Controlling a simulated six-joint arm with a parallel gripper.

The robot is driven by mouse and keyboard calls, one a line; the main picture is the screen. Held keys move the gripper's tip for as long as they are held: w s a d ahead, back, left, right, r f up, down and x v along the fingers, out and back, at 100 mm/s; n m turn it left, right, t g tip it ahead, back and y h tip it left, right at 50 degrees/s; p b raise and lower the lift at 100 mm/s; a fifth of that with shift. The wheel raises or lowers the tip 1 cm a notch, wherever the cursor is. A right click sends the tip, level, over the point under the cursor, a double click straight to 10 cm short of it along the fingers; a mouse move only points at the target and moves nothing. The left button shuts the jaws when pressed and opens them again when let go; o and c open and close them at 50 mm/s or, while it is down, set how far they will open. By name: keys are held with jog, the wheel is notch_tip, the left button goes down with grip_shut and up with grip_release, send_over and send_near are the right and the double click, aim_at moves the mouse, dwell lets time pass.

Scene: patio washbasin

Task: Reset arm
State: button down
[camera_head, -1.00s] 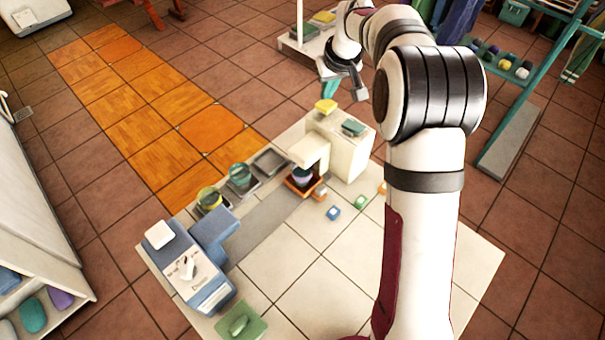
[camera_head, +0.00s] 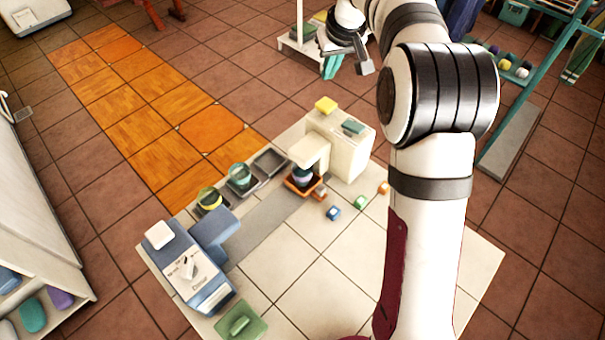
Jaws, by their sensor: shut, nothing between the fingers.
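My gripper (camera_head: 366,62) is at the upper middle of the head view, at the end of my white arm. It is shut and empty, raised in the air beyond the white cabinet. Its fingers are small in the picture and partly dark. Nothing touches it.
Several small coloured cubes lie right of an orange tray (camera_head: 303,187). A teal rack (camera_head: 545,90) stands at right.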

jog(key=shift+r, duration=0.35)
jog(key=s+r+m+g, duration=0.1)
jog(key=s+m, duration=0.1)
jog(key=s, duration=0.7)
jog(key=s+r+m+g, duration=0.1)
jog(key=s+r+m, duration=0.1)
jog(key=s, duration=0.8)
jog(key=s+f+m+g, duration=0.1)
jog(key=s+f+m, duration=0.1)
jog(key=s, duration=1)
jog(key=s+f+m+g, duration=0.1)
jog(key=s+f, duration=0.4)
jog(key=s, duration=0.6)
jog(key=shift+s+a+m+g+y, duration=0.3)
jog(key=shift+s+a+m, duration=0.05)
jog(key=shift+m, duration=0.45)
